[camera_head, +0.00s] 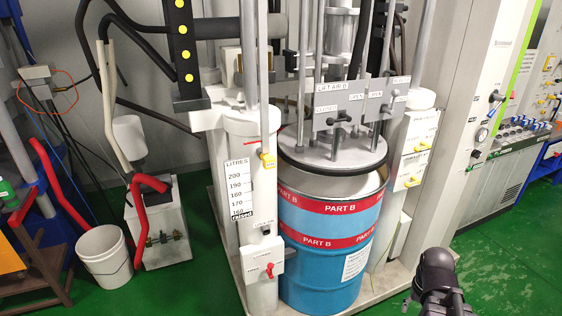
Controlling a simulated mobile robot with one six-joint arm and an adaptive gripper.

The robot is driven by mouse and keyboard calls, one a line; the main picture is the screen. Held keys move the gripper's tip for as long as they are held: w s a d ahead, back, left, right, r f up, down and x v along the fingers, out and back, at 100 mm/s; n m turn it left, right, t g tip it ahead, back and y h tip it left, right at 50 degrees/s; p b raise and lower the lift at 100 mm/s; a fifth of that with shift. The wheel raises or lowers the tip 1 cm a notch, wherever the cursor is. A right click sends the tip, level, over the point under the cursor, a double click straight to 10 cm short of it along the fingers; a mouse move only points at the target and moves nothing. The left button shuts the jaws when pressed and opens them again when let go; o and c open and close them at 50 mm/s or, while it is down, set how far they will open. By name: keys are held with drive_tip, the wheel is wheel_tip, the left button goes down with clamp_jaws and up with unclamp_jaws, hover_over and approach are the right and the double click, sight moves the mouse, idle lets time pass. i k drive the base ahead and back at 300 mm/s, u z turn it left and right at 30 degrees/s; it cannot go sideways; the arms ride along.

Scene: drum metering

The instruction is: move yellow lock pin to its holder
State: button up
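A small yellow piece (268,160), which looks like the yellow lock pin, sticks out at the front of the white column beside the litres scale. My gripper (437,262) is the dark shape at the lower right, in front of the drum's right side and well apart from the yellow piece. Its fingers are too dark and foreshortened to tell open from shut, and I see nothing held in it.
A blue drum (318,265) with red PART B bands stands under a round grey plate (333,155). More yellow handles (412,182) are on the white panel to its right. A white bucket (104,258) and red hoses are at left. Green floor (510,250) is clear at lower right.

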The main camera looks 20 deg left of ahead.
sight(269, 162)
drive_tip(key=z, duration=0.35)
drive_tip(key=k, duration=1.4)
drive_tip(key=u, duration=0.6)
drive_tip(key=i, duration=1)
